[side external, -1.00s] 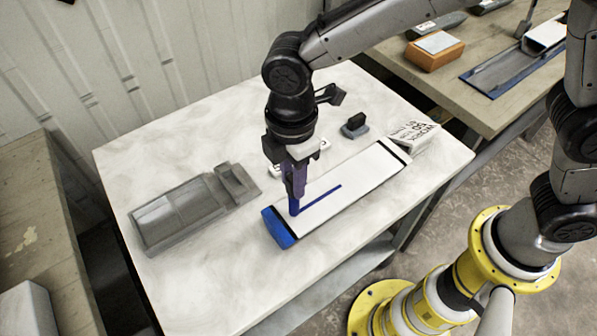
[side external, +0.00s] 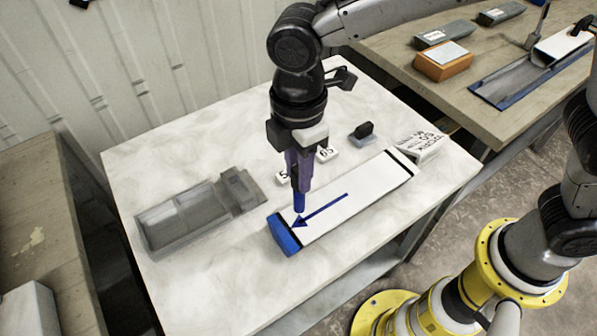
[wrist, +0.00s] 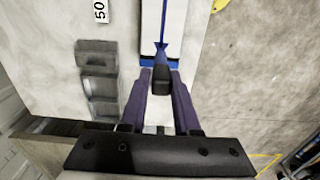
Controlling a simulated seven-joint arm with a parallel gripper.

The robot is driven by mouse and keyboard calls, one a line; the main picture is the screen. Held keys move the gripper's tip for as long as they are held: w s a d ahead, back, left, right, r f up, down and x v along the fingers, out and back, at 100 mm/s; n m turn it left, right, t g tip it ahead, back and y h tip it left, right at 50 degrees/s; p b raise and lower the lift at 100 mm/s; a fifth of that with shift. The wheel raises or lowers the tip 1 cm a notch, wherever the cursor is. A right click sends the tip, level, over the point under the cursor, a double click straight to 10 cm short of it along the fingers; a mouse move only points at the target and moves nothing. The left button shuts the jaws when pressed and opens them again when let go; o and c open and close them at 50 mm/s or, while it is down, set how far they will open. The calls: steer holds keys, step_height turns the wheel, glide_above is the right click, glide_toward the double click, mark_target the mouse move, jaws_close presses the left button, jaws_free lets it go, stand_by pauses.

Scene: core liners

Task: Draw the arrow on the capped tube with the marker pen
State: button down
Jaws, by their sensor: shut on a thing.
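The capped tube (side external: 352,206) lies on the pale table, white with dark bands near its ends and a blue cap (side external: 285,236) at the near left end. A blue arrow (side external: 328,206) runs along its top, with its head beside the cap. My gripper (side external: 301,180) is shut on the blue marker pen (side external: 299,203), which points down over the arrowhead. The tip looks slightly above the surface; contact is hard to judge. In the wrist view, the purple fingers close around the pen's dark end (wrist: 161,80), and the blue cap (wrist: 147,63) shows beyond.
A grey tray-like holder (side external: 185,218) lies left of the tube. Small number tags (side external: 327,154) and a black-handled block (side external: 363,134) lie behind it. A printed white packet (side external: 420,147) is by the tube's far end. A second bench (side external: 480,110) holds an orange box (side external: 443,62).

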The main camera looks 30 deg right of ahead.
steer(key=shift+r, duration=1.85)
